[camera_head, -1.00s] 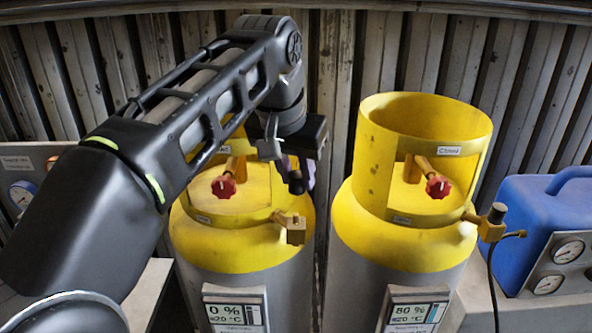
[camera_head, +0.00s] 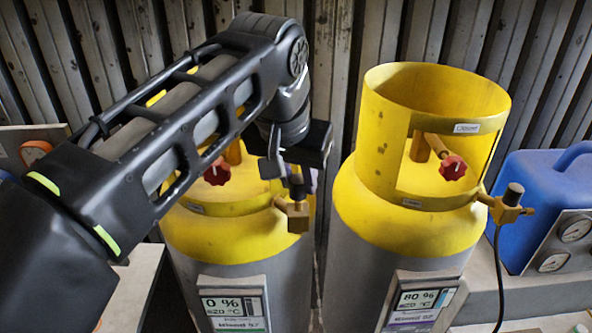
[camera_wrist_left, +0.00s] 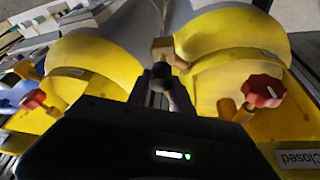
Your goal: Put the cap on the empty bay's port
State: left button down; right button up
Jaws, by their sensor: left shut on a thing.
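The left yellow-topped cylinder (camera_head: 235,240) shows 0 % on its display (camera_head: 233,308). Its brass port (camera_head: 298,216) points up at the right side of the collar; it also shows in the left wrist view (camera_wrist_left: 163,47). My left gripper (camera_head: 292,183) is shut on a small dark cap (camera_head: 297,187), which also shows in the left wrist view (camera_wrist_left: 161,76). The cap is upright, directly over the port, at or just above its top. I cannot tell whether it is seated. The gripper (camera_wrist_left: 160,92) partly hides the cap. My right gripper is not in view.
The right cylinder (camera_head: 400,225) shows 80 % and has a dark-topped brass port (camera_head: 508,206) with a hose. A red valve knob (camera_head: 453,168) is inside its collar. A blue case (camera_head: 545,200) with gauges stands at far right. A ribbed wall is behind.

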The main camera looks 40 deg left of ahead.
pick_arm(q)
jog(key=shift+f+b, duration=1.35)
jog(key=shift+f, duration=0.2)
jog(key=c, duration=1.1)
grip_release()
jog(key=shift+o, duration=0.2)
